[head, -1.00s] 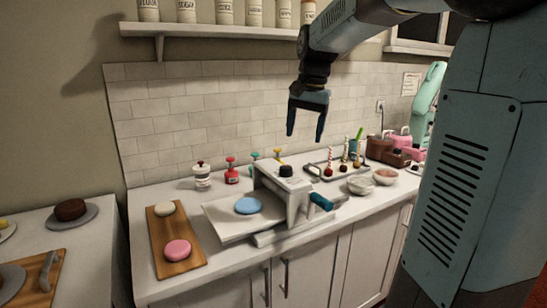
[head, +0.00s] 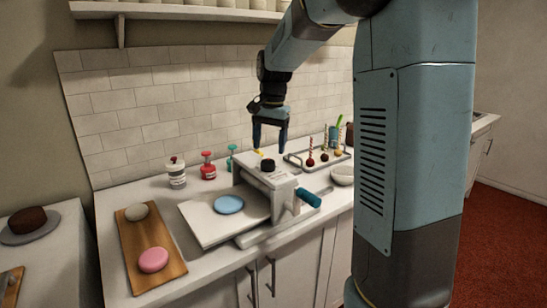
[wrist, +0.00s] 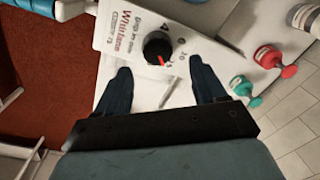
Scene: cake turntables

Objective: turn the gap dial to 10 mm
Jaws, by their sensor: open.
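The gap dial is a round black knob (head: 268,165) on top of the white sheeter (head: 284,193). In the wrist view the dial (wrist: 156,45) shows a red pointer mark on its rim, on the side facing my gripper. Printed numbers stand around it on the white panel (wrist: 118,30); they are too small to read surely. My gripper (head: 270,146) is open and empty, pointing down just above the dial. In the wrist view the gripper's fingers (wrist: 160,68) are spread, with the dial ahead between them and apart from both.
A blue disc (head: 229,204) lies on the sheeter's bed, and a teal crank handle (head: 310,198) sticks out at its right. Bottles with red (head: 208,166) and teal tops stand behind. A board (head: 135,246) with pink and cream rounds lies left. A tray with cake pops stands right.

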